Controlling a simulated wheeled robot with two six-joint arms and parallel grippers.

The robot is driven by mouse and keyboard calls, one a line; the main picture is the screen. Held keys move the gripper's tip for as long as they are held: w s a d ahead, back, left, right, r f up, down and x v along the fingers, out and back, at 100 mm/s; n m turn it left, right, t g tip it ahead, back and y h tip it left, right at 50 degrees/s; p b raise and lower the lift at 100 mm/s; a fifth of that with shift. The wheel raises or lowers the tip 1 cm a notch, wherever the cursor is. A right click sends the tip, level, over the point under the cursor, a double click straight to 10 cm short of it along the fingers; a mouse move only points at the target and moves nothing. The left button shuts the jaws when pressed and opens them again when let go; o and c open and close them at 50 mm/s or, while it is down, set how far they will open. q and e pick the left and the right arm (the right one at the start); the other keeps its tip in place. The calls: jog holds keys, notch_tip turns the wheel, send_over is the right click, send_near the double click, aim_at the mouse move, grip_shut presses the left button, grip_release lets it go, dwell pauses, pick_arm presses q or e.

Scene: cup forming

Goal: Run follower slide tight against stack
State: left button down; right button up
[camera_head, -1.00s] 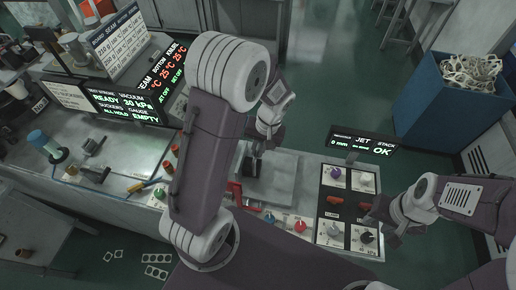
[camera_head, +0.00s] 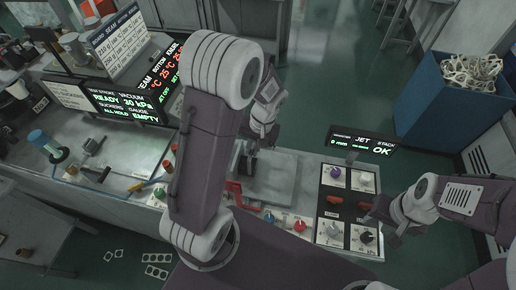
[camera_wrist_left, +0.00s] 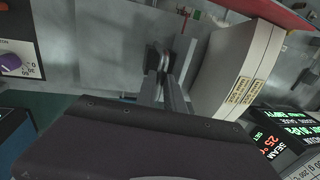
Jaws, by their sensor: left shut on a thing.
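My left gripper (camera_head: 246,166) is over the bench in the middle of the head view, partly behind my own arm. In the left wrist view its fingers (camera_wrist_left: 162,62) are shut on a small dark part, which I take to be the follower slide's grip (camera_wrist_left: 153,57). A pale block with yellow labels (camera_wrist_left: 238,70) stands close to the right of the fingers. I cannot make out the stack itself or whether the slide touches it. My right gripper (camera_head: 378,217) hangs by the knob panel; its fingers are too small to read.
A small display (camera_head: 361,145) shows 0 mm, JET, and STACK OK. A flat grey plate (camera_head: 272,180) lies right of my left gripper. A blue bin (camera_head: 447,105) stands behind at right.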

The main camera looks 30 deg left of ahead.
pick_arm(q)
jog(key=s+a, duration=0.1)
jog(key=a, duration=0.7)
jog(key=shift+s+r, duration=0.15)
jog(key=shift+s, duration=0.05)
jog(key=shift+a, duration=0.1)
jog(key=c, duration=1.5)
grip_release()
jog(key=shift+o, duration=0.2)
notch_tip(320, 180, up, 9)
jog(key=d+b, duration=0.1)
jog(key=shift+w+d+f, duration=0.2)
jog(key=shift+d, duration=0.15)
